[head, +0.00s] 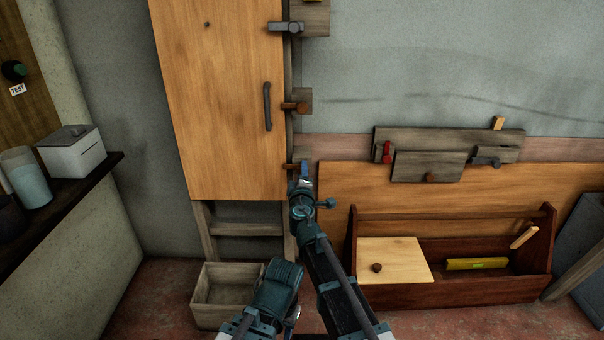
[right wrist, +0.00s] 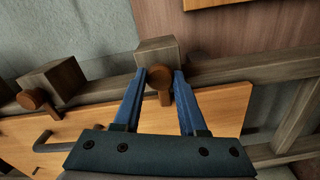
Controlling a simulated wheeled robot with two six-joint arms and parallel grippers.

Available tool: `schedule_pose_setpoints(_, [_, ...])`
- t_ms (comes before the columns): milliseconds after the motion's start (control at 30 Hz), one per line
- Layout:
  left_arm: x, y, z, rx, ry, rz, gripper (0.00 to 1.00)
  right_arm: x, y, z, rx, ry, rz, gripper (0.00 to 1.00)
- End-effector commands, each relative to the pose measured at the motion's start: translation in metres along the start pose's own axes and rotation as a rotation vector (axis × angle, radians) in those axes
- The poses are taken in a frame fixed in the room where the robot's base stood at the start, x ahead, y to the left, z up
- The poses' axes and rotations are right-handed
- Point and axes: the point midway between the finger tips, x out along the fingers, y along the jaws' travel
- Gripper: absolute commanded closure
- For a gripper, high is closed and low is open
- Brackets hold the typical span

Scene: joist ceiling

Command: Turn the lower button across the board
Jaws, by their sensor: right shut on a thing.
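The tall orange wooden board (head: 225,95) stands upright against the wall, with a dark handle near its right edge. The brown lower button (head: 290,166) is at the board's lower right edge, and its left end reaches onto the edge. My right gripper (head: 306,168) is at this button and hides its right part. In the right wrist view, the blue fingers (right wrist: 163,80) are shut on the button's round wooden head (right wrist: 158,77), in front of a grey block (right wrist: 156,55). The button's exact angle is partly hidden.
A middle brown button (head: 296,106) and a grey metal catch (head: 285,27) sit higher along the board's edge. An open wooden box (head: 208,318) stands below. A brown toolbox (head: 470,296) stands at lower right, and a shelf (head: 75,190) at left.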

Motion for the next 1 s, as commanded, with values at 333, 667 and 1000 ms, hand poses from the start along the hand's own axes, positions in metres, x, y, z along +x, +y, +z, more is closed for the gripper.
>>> schedule_pose_setpoints(333, [0.000, 0.000, 0.000, 0.000, 0.000, 0.000, 0.55, -0.001, 0.000, 0.001, 0.004, -0.001, 0.000, 0.41])
schedule_pose_setpoints(667, [0.000, 0.000, 0.000, 0.000, 0.000, 0.000, 0.55, -0.001, 0.000, 0.000, 0.001, -0.001, 0.000, 0.29])
schedule_pose_setpoints(1000, [0.000, 0.000, 0.000, 0.000, 0.000, 0.000, 0.55, -0.019, 0.001, 0.005, 0.001, -0.002, 0.000, 0.29])
